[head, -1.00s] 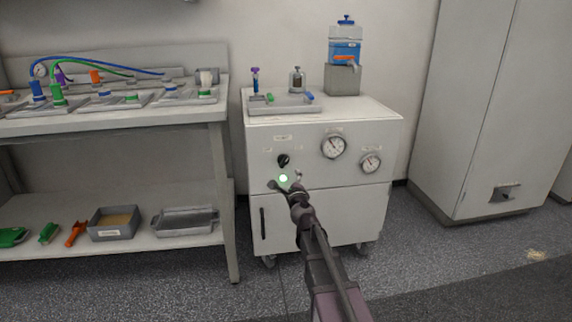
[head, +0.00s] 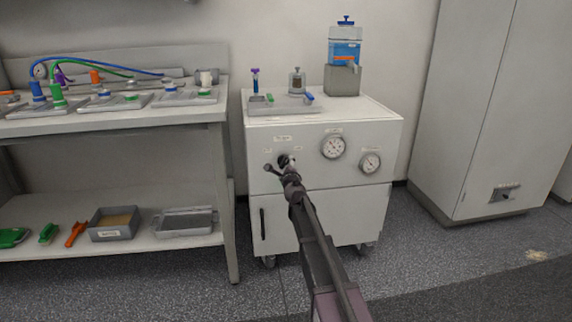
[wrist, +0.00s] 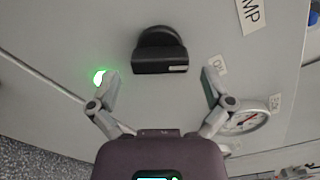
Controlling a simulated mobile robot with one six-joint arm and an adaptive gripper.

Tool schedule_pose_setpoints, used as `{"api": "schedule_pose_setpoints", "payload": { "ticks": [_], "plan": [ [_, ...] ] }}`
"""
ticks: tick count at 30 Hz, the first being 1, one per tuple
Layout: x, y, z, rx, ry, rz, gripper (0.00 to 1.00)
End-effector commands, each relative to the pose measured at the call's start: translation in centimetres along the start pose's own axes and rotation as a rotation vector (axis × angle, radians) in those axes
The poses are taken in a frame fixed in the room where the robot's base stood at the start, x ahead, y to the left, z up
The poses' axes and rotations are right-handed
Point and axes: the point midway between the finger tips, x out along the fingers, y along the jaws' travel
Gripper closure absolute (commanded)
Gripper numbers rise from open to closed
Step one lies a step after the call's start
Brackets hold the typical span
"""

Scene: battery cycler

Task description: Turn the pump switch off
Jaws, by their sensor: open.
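The pump switch (head: 283,159) is a black rotary knob on the white cart's front panel. In the wrist view the black switch (wrist: 160,50) shows in full, with its straight grip bar lying across the picture. My gripper (head: 280,164) is in front of the panel at the switch, partly covering it in the head view. In the wrist view my gripper (wrist: 159,78) is open and empty, its fingers spread to either side below the switch, apart from it. A green lit lamp (wrist: 99,77) shows beside the left fingertip; the head view hides it.
The white cart (head: 365,205) carries two round gauges (head: 333,146) right of the switch and a tray with small items on top. A blue-liquid bottle (head: 345,51) stands on a grey block. A workbench (head: 180,116) is at left, a tall cabinet (head: 465,130) at right.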

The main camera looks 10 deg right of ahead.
Motion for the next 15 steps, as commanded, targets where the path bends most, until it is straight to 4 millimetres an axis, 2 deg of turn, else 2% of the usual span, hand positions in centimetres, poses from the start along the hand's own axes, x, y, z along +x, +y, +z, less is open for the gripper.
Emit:
{"api": "schedule_pose_setpoints", "payload": {
  "ticks": [1,6,15],
  "plan": [
    [0.9,0.0,0.0,0.000,0.000,0.000,0.00],
    [2.0,0.0,0.0,0.001,0.000,0.000,0.00],
    [2.4,0.0,0.0,0.001,0.000,0.000,0.00]
  ]
}}
